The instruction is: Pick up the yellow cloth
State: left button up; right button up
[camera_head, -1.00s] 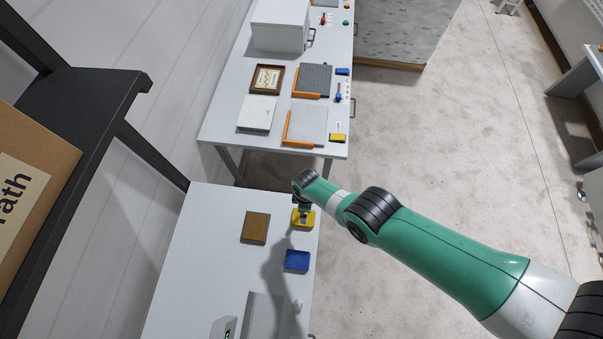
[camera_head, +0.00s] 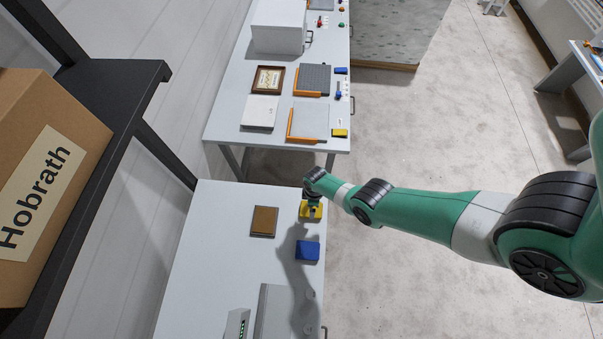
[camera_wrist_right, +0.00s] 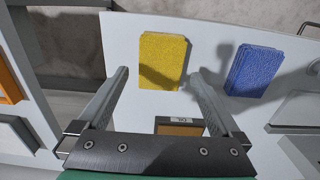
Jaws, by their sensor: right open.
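The yellow cloth (camera_head: 311,210) lies folded on the near white table, close to its right edge. In the right wrist view the yellow cloth (camera_wrist_right: 163,59) is beyond and between the fingertips, with a shadow on it. My right gripper (camera_head: 312,199) is over the cloth in the head view, hiding part of it. In the right wrist view my right gripper (camera_wrist_right: 158,78) is open, fingers wide apart, with nothing between them. How high it is above the cloth is hard to tell. My left gripper is not in view.
A blue folded cloth (camera_head: 307,252) lies near the yellow one, and a brown block or book (camera_head: 264,221) lies to its left. A grey flat case (camera_head: 270,311) is at the table's near end. A second white table (camera_head: 225,125) with trays stands beyond a gap.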

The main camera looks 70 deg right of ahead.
aim_at(304, 213)
jog(key=f+b, duration=0.5)
jog(key=shift+w+a+f, duration=0.15)
jog(key=shift+a+f, duration=0.05)
jog(key=shift+f, duration=0.05)
jog(key=shift+r, duration=0.15)
jog(key=c, duration=1.1)
jog(key=shift+r, duration=0.1)
